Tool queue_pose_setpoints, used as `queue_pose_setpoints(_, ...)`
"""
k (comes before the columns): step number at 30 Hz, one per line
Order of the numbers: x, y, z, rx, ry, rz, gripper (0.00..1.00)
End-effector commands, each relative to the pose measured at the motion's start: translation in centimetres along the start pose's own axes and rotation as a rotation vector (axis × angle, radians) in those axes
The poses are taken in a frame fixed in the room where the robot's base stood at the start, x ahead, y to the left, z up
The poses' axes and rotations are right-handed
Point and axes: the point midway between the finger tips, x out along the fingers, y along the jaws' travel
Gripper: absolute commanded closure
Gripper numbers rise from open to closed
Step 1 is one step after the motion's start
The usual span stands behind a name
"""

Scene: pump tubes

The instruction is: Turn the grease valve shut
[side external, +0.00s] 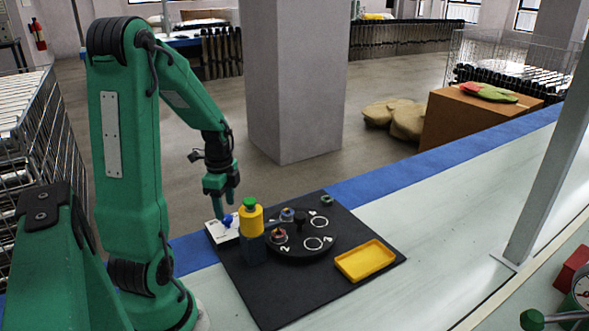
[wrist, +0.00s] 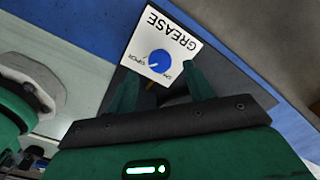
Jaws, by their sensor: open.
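The grease valve is a blue knob (wrist: 160,62) on a white panel (wrist: 158,30) marked GREASE, which appears upside down in the wrist view. Small labels beside the knob are hard to read. In the side external view the knob (side external: 228,220) and panel (side external: 217,234) sit at the back left corner of a black mat. My gripper (side external: 221,201) points down just above the knob. In the wrist view my gripper's (wrist: 159,72) two green fingers are apart, with the knob seen between and beyond their tips. Whether they touch it cannot be told.
Close to the right of the panel stands a yellow container with a green cap (side external: 250,218). Beside it is a black turntable (side external: 305,256) with numbered rings and small parts. A yellow tray (side external: 365,261) lies at the mat's right. The pale bench (side external: 430,225) beyond is clear.

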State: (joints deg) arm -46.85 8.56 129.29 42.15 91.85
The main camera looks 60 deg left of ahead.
Motion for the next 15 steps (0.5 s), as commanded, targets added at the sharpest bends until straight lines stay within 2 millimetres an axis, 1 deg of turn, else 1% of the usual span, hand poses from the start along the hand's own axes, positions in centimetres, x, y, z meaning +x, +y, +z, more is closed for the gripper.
queue_pose_setpoints(1,0.7,0.1,0.0,0.000,0.000,0.004,0.48)
queue_pose_setpoints(6,2.3,0.1,0.0,0.000,0.000,0.003,0.48)
queue_pose_setpoints(10,3.1,0.1,0.0,0.000,0.000,0.003,0.48)
queue_pose_setpoints(15,3.5,0.0,0.0,0.000,0.000,0.000,0.48)
